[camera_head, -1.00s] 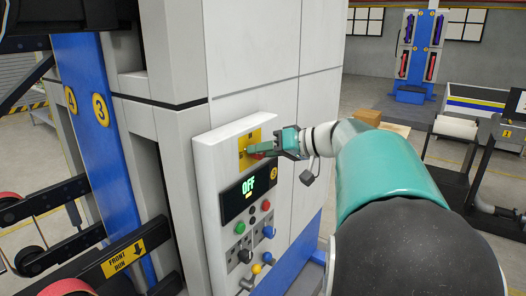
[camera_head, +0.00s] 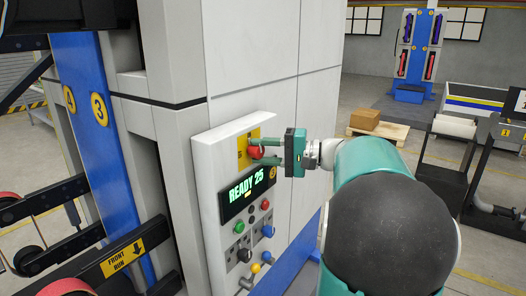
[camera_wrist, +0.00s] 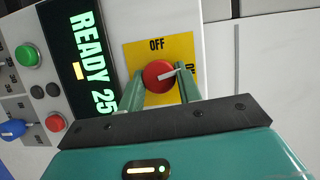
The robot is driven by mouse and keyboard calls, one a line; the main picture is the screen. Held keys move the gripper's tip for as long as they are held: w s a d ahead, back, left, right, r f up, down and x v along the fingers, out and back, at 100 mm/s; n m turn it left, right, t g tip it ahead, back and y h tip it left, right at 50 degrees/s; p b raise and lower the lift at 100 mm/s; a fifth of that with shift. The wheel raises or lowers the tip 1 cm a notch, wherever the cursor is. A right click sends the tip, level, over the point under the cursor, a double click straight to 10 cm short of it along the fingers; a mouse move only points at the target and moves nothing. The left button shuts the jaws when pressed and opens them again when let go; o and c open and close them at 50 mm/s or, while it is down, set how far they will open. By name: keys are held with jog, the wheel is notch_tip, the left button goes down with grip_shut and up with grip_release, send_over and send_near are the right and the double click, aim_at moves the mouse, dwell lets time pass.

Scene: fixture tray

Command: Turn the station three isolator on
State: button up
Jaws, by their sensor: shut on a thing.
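The isolator is a red rotary knob (camera_wrist: 158,77) with a white pointer, on a yellow plate (camera_wrist: 175,45) marked OFF at one side and a partly hidden label at another. In the wrist view the pointer is turned toward the partly hidden label, away from OFF. My gripper (camera_wrist: 159,88) has its two green fingers on either side of the knob, shut on it. In the head view the knob (camera_head: 256,152) sits at the top of the panel. The display (camera_head: 248,191) below it reads READY 25 in green.
Below the display are a green button (camera_head: 239,227), a red button (camera_head: 265,205) and several blue, black and yellow controls. A blue post (camera_head: 95,130) bears a 3 sign. A box on a pallet (camera_head: 364,119) stands on the floor behind.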

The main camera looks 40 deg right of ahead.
jog(key=shift+f+m+t+y, duration=0.1)
jog(key=shift+m+t+y, duration=0.2)
jog(key=shift+m, duration=0.8)
jog(key=o, duration=1)
jog(key=v, duration=1.4)
jog(key=shift+w+f, duration=0.1)
jog(key=shift+w, duration=0.05)
